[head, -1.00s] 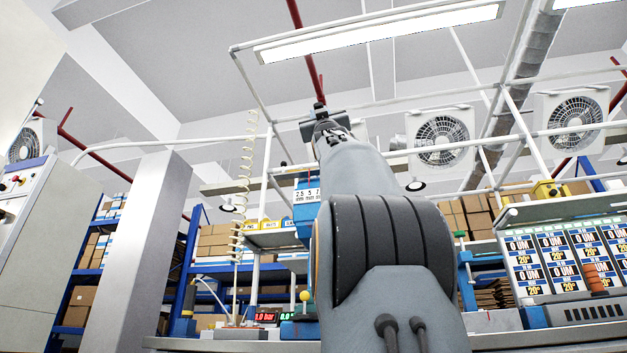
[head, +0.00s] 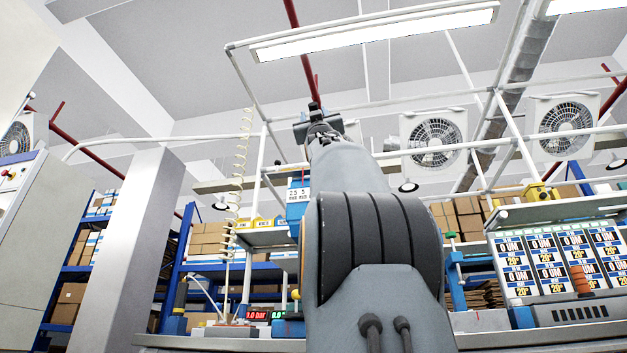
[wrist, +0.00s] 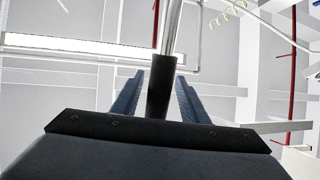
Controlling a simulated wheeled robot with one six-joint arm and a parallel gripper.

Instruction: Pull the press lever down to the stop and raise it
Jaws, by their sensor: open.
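In the wrist view, a black grip on a bright metal rod, which looks like the press lever (wrist: 163,85), stands between the two blue-grey fingers of my gripper (wrist: 159,76). The fingers are open, with a gap visible on both sides of the grip. The grip's lower end meets the dark edge of my gripper body, and whether they touch cannot be told. In the head view my gripper (head: 319,127) is small, raised at the end of my arm. The lever cannot be made out there, and my arm hides what lies behind it.
A workbench (head: 230,340) crosses the lower edge. Behind my arm stand a blue labelled box (head: 297,200), red and green displays (head: 268,315) and a coiled hose (head: 238,170). A panel of display cards (head: 560,262) is at right, a grey pillar (head: 140,240) at left.

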